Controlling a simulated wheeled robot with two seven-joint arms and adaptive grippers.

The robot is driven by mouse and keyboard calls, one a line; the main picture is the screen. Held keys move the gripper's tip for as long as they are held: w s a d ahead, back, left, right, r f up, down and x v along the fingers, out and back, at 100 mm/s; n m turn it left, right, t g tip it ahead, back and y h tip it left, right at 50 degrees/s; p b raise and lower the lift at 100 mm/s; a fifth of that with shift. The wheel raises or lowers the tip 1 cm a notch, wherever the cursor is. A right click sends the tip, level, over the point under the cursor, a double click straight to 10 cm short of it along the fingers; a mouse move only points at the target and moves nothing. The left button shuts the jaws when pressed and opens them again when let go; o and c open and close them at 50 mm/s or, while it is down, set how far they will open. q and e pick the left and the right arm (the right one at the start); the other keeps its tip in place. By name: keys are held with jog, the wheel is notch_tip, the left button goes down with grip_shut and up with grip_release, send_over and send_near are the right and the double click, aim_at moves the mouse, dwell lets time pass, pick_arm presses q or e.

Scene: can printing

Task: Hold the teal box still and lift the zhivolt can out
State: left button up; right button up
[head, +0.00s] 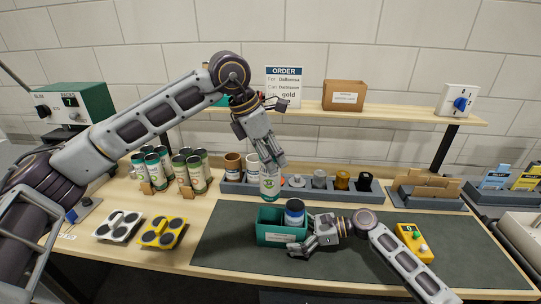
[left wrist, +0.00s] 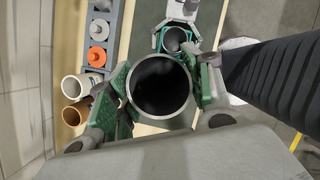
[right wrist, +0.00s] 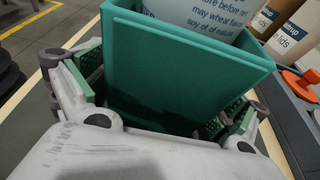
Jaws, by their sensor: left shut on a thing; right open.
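My left gripper (head: 270,166) is shut on a white and green can (head: 270,187), upright above and behind the box. In the left wrist view this held can (left wrist: 160,88) shows a dark, open top. I cannot read either can's name, so I cannot tell which is the zhivolt can. My right gripper (head: 308,243) is open at the box's right end. In the right wrist view its fingers flank the box wall (right wrist: 190,65); contact is unclear.
A grey rack (head: 232,188) with cups and knobs runs behind the mat. Green-topped cans (head: 190,172) stand at left, near white and yellow trays (head: 162,233). A yellow button box (head: 414,243) is right of my right arm. The mat's front left (head: 225,250) is clear.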

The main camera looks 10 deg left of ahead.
jog(key=shift+d, duration=0.1)
jog(key=shift+v, duration=5.9)
